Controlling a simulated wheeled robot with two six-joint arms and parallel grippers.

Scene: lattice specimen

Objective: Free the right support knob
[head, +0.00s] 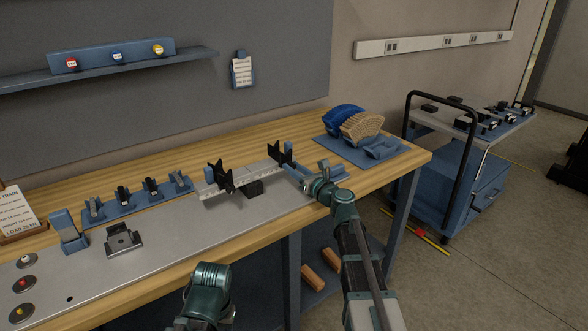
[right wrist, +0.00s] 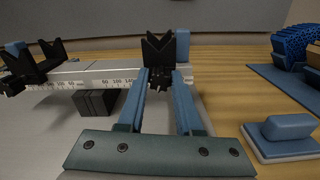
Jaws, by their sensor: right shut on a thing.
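The right support (head: 281,153) is a black V-shaped block at the right end of a ruled grey rail (head: 235,176). It also shows in the right wrist view (right wrist: 158,48), with its small dark knob (right wrist: 158,79) low on the near face. My right gripper (head: 303,178) reaches it from the front right. Its two blue fingers (right wrist: 160,80) are on either side of the knob, shut on it, and partly hide it. The left support (head: 219,177) is a similar black V block farther left on the rail. My left gripper is out of view.
A dark block (head: 252,188) sits under the rail. Blue holders (head: 122,205) with black parts stand left, near a grey metal fixture (head: 123,240). A blue mat (head: 345,155) with curved blue and tan lattice pieces lies right. A cart (head: 465,150) stands beyond the table.

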